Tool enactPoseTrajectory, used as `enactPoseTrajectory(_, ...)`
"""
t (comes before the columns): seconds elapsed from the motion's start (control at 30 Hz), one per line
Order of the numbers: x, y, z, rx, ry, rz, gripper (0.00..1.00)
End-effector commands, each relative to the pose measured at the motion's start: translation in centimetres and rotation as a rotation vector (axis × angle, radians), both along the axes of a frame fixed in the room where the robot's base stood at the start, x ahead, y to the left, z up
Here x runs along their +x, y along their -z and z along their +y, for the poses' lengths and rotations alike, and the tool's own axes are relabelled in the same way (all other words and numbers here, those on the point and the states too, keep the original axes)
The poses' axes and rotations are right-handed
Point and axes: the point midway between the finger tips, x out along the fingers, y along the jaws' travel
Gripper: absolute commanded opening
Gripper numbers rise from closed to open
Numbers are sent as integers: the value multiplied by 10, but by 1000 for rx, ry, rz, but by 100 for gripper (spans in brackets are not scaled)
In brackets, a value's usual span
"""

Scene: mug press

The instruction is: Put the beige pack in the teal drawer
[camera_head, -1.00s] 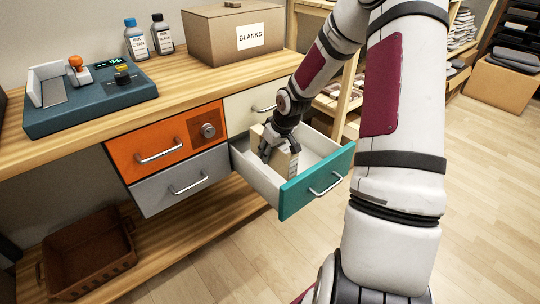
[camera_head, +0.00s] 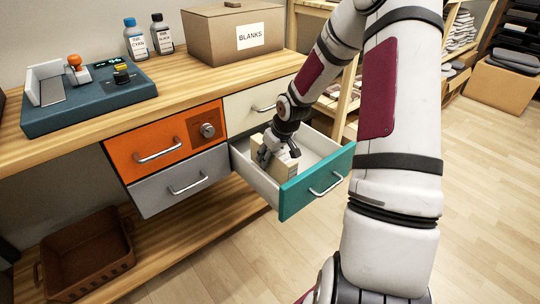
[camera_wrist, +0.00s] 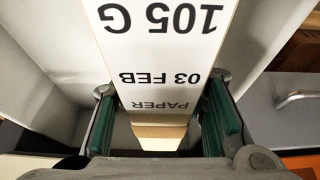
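The teal drawer (camera_head: 318,184) is pulled out at the right end of the bench, with white inner walls. The beige pack (camera_head: 287,165) is inside its opening, near the left wall, partly hidden by my gripper (camera_head: 268,156). In the wrist view the pack (camera_wrist: 160,76) shows a white label reading "105 G", "03 FEB" and "PAPER", upside down. My gripper (camera_wrist: 168,130) has its green pads on either side of the pack, with gaps beside the pack's lower part, so it looks open. Whether the pack rests fully on the drawer floor is hidden.
Shut orange (camera_head: 165,146), grey (camera_head: 180,182) and cream (camera_head: 262,104) drawers lie beside and above the teal one. A blue press (camera_head: 90,92), two ink bottles and a BLANKS box (camera_head: 232,36) stand on the bench. A brown crate (camera_head: 88,252) sits below. The drawer's right side has free room.

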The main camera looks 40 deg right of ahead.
Motion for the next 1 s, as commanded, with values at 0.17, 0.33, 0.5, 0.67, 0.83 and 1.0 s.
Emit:
enactPoseTrajectory(0.17,0,0,0,0,-1,0,53)
enactPoseTrajectory(0.33,0,-2,0,0,-1,-1,53)
enactPoseTrajectory(0.5,0,-18,0,-2,-1,-3,53)
enactPoseTrajectory(0.67,-13,-48,-1,-2,2,-1,53)
enactPoseTrajectory(0.83,-28,-83,-2,-1,2,-2,53)
enactPoseTrajectory(1.0,-39,-108,-2,-1,0,-1,53)
